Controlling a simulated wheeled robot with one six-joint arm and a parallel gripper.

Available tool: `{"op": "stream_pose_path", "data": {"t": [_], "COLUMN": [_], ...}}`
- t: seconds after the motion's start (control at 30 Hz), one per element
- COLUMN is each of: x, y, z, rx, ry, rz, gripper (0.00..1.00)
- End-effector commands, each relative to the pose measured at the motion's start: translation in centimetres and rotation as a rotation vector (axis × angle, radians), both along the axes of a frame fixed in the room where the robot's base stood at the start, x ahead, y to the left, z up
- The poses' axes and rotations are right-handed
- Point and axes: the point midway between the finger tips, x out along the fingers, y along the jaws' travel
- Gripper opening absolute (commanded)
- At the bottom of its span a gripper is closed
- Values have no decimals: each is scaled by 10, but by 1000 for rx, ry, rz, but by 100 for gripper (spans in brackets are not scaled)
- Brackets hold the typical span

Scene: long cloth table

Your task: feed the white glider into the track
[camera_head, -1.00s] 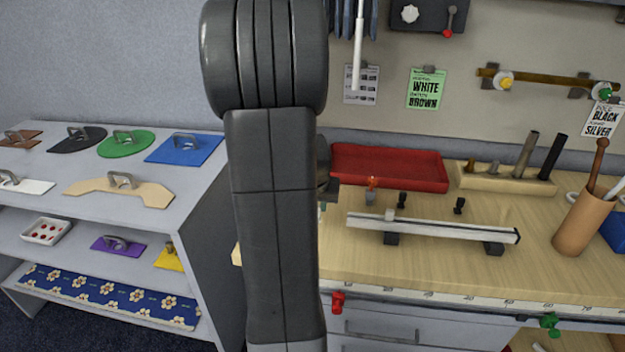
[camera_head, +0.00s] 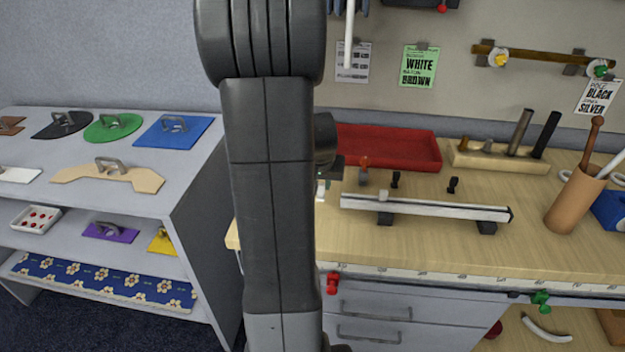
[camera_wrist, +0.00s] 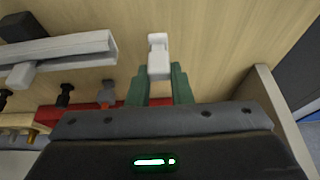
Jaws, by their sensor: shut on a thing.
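The white glider (camera_wrist: 158,58) is a small pale block between the green fingers of my gripper (camera_wrist: 160,84) in the wrist view. My gripper is shut on it and holds it over bare wood. The white track (camera_wrist: 82,47) lies to the left of the glider, with its near end apart from it. In the head view the track (camera_head: 425,207) rests on dark feet on the bench. The glider (camera_head: 320,190) shows just left of the track's left end there, partly hidden by my arm.
A small pale block (camera_head: 385,195) sits at the track's back side. Dark pegs (camera_head: 453,185) and an orange-topped peg (camera_head: 364,173) stand behind it, with a red tray (camera_head: 390,148) further back. A brown cup (camera_head: 574,200) stands right. Bench in front of the track is clear.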

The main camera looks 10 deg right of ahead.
Motion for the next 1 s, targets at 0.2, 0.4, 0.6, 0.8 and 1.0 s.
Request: {"op": "stream_pose_path", "data": {"t": [0.2,0.4,0.6,0.8,1.0], "x": [-5,-7,-7,-7,-7], "y": [-18,-25,-26,-25,-25], "z": [1,0,0,0,0], "rx": [1,0,0,0,0], "ry": [0,0,0,0,0], "rz": [-2,0,0,0,0], "gripper": [0,0,0,0,0]}}
